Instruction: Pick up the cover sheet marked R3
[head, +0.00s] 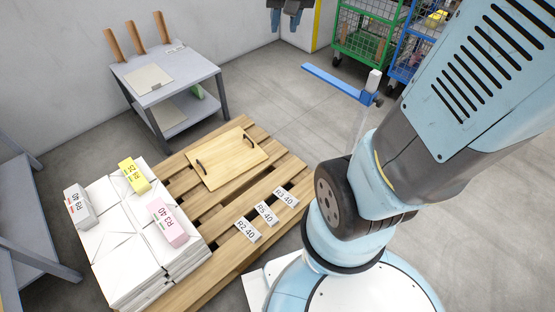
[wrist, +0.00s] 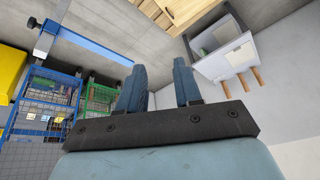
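The pink piece marked R3 40 (head: 168,223) lies on the front right part of a stack of white bundles (head: 132,278) at the left end of the pallet. A yellow piece (head: 134,175) and a white piece with red marking (head: 79,206) lie on the same stack. My gripper (head: 285,22) is at the top of the head view, far from the pink piece. The wrist view shows its two fingers (wrist: 160,70) apart, with nothing between them. The pink piece is not in the wrist view.
The wooden pallet (head: 220,215) also bears a board with two handles (head: 228,160) and labels R2 40, R5 40 and R1 40 (head: 286,197). A grey table (head: 165,75) stands behind. Green (head: 365,35) and blue cage carts stand at the back. A blue bar (head: 335,80) crosses near my arm.

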